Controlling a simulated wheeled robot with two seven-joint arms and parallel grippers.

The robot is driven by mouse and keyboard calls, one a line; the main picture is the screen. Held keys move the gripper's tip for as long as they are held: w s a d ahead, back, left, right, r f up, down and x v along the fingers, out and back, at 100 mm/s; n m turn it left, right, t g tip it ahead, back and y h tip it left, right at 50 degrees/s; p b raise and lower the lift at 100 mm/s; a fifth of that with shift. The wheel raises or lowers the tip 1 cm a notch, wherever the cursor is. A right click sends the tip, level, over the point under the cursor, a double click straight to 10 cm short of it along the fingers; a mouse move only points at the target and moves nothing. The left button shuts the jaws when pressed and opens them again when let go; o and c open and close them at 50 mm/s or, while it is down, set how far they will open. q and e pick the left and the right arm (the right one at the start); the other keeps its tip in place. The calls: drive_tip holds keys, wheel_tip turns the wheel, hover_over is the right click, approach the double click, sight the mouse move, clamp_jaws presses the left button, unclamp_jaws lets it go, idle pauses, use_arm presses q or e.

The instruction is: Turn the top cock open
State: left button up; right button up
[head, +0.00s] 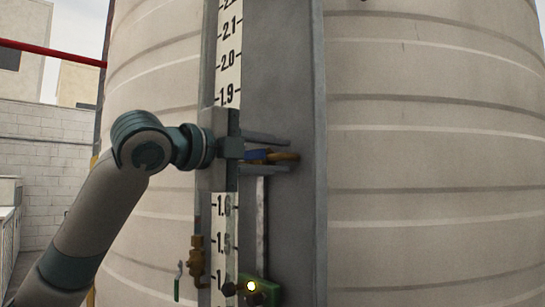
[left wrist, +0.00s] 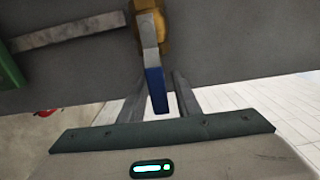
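The top cock has a brass body (head: 287,156) and a blue lever (head: 257,155), set on the grey panel beside the level scale. My left gripper (head: 266,154) is at the cock, with one finger above the blue lever and one below it in the head view. In the left wrist view the blue lever (left wrist: 156,88) points toward the palm between the two fingers (left wrist: 158,97), with gaps on both sides. The brass body (left wrist: 151,28) is beyond the fingertips. The gripper is open around the lever. My right gripper is not in view.
A white level scale (head: 229,65) runs up the grey panel (head: 280,60) on the large ribbed tank (head: 430,150). Below are a brass fitting (head: 196,262) with a green lever (head: 178,284) and a green block (head: 268,291) with a yellow light. A red pipe (head: 50,51) crosses upper left.

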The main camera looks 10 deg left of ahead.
use_arm(q)
drive_tip(key=shift+a, duration=0.15)
drive_tip(key=shift+s+a+f+b, duration=0.1)
drive_tip(key=shift+s+a+b, duration=0.25)
drive_tip(key=shift+s+b, duration=0.15)
drive_tip(key=b+v, duration=0.5)
drive_tip(key=v, duration=1.1)
drive_tip(key=shift+a+b, duration=0.2)
drive_tip(key=shift+b, duration=0.1)
drive_tip(key=shift+w, duration=0.1)
drive_tip(key=shift+a, duration=0.15)
